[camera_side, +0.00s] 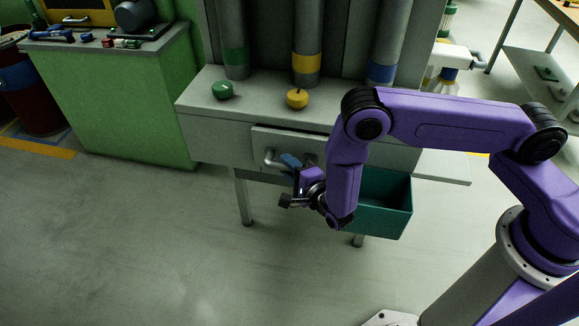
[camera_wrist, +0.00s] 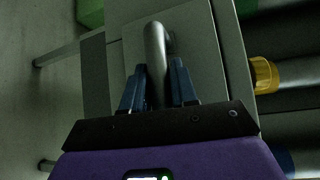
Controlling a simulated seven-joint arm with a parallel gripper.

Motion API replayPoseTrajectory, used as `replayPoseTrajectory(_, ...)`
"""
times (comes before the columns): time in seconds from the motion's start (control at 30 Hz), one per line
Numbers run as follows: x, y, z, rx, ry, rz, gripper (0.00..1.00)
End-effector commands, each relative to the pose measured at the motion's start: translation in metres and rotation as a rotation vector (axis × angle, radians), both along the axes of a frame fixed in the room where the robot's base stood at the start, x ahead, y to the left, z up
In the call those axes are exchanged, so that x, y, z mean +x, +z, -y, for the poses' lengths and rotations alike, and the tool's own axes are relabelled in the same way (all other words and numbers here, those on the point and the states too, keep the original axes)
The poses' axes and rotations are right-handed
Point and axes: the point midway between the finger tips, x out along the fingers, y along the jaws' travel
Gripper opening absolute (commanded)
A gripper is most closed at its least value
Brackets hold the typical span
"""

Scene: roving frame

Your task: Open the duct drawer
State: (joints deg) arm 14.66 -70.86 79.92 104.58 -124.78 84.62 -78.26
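The duct drawer (camera_side: 262,138) is a grey front panel under the grey bench top, and it looks closed. Its panel (camera_wrist: 190,45) also shows in the wrist view. A grey bar handle (camera_side: 270,158) sticks out from it. In the wrist view the handle (camera_wrist: 155,50) runs between the two blue fingers of my gripper (camera_wrist: 158,80), with one finger close against each side. No clear gap shows, so my gripper looks shut on the handle. In the side view my gripper (camera_side: 291,163) is at the handle, and my arm hides the drawer's right part.
A teal bin (camera_side: 385,205) hangs under the bench to the right. A green object (camera_side: 222,90) and a yellow object (camera_side: 297,98) lie on the bench top (camera_side: 200,92) before banded ducts (camera_side: 307,45). A green cabinet (camera_side: 115,100) stands left. The floor in front is clear.

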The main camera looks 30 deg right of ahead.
Motion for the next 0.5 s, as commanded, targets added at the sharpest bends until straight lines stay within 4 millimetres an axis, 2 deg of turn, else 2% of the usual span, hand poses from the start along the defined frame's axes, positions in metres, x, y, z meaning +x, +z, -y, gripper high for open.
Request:
replayPoseTrajectory(0.27, -0.011, 0.000, -0.011, -0.001, 0.004, 0.000, 0.00)
replayPoseTrajectory(0.5, -0.043, 0.000, -0.044, -0.002, 0.009, 0.000, 0.00)
